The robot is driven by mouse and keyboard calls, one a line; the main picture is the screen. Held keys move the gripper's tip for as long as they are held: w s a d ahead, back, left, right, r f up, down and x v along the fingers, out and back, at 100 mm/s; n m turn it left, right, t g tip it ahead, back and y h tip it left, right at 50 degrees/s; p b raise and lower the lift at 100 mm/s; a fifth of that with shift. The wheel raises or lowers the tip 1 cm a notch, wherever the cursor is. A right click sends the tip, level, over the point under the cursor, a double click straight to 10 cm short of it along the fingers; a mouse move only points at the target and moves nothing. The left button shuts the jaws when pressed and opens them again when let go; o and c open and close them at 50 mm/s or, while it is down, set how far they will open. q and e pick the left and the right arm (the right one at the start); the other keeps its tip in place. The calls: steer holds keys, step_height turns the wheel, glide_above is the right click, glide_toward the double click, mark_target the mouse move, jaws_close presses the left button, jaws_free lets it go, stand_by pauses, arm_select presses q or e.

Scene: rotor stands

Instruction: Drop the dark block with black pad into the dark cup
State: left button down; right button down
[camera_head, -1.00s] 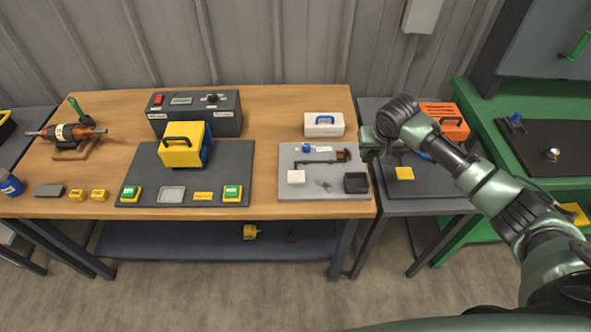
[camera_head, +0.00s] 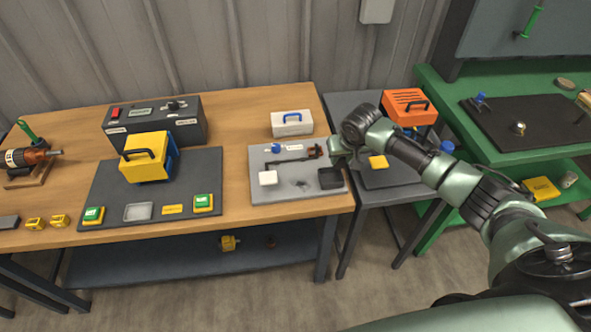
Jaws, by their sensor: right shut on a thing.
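The dark cup (camera_head: 331,178), a small black square open container, stands at the front right corner of the grey tray (camera_head: 262,190). My right gripper (camera_head: 336,148) comes in from the right, behind the cup and above the tray's right edge. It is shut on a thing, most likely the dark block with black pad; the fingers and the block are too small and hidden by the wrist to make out. My left gripper is out of view.
On the tray are a white block (camera_head: 267,178), a blue knob (camera_head: 276,148) and a dark bar-shaped tool (camera_head: 292,160). A white case (camera_head: 292,123) stands behind it.

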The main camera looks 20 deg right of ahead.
steer(key=c, duration=1.1)
jaws_free()
steer(key=shift+r, duration=0.1)
steer(key=shift+o, duration=0.4)
steer(key=b+v, duration=0.1)
steer(key=v, duration=0.6)
steer(key=shift+s+r+b, duration=0.2)
steer(key=shift+r+b, duration=0.15)
